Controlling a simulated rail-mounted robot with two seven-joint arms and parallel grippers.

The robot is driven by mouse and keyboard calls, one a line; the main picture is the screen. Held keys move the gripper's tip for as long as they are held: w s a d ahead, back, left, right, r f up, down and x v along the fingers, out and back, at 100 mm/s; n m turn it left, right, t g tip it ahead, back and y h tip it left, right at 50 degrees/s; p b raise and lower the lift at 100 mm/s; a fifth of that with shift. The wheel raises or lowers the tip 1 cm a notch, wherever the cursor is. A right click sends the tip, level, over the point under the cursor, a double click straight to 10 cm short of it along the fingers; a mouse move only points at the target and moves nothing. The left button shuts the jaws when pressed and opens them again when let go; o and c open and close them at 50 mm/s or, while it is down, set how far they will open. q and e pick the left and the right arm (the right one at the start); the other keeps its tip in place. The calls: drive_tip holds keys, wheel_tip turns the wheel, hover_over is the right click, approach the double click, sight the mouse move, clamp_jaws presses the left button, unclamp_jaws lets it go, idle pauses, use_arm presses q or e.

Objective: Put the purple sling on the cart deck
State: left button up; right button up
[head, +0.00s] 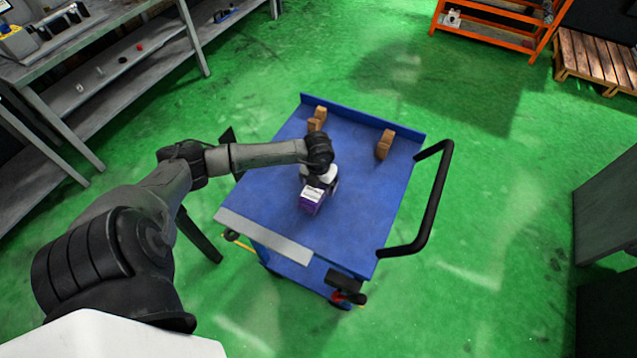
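The purple sling (311,206), a small folded bundle with a white label on top, shows in the head view near the middle of the blue cart deck (355,215). My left gripper (314,190) points down over the deck, right at the sling. Its fingers are hidden by the hand and the sling, so I cannot tell whether they grip it. I also cannot tell whether the sling touches the deck or is just above it. My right gripper is not in view.
Brown wooden blocks (384,144) stand near the deck's far edge. The cart's black handle (432,205) rises at the right. A grey bench (95,50) is at the upper left, and an orange rack (490,22) and pallet (595,58) are at the upper right. Most of the deck is clear.

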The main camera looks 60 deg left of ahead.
use_arm(q)
drive_tip(key=shift+r, duration=0.4)
wheel_tip(320, 180, up, 11)
drive_tip(key=p, duration=0.2)
drive_tip(key=w+d+m+t+h, duration=0.15)
drive_tip(key=d+t+h, duration=0.6)
drive_tip(key=d, duration=1.35)
drive_tip(key=d+r+n+t+h, duration=0.5)
drive_tip(key=r+n+t+h, duration=0.1)
drive_tip(key=r+n, duration=0.2)
drive_tip(key=s+a+f+n+y, duration=0.2)
drive_tip(key=a+f+n+y, duration=0.1)
drive_tip(key=n+y, duration=0.55)
drive_tip(key=s+a+f+n+y, duration=0.3)
drive_tip(key=f+n+y, duration=0.1)
drive_tip(key=n+y, duration=0.5)
drive_tip(key=s+d+f+n+g+h, duration=0.1)
drive_tip(key=s+d+f+g+h, duration=0.1)
drive_tip(key=s, duration=0.6)
drive_tip(key=s+d+f+n+g+h, duration=0.2)
drive_tip(key=s+d+f+g, duration=0.2)
drive_tip(key=s+f+g, duration=0.2)
drive_tip(key=shift+s+g, duration=0.95)
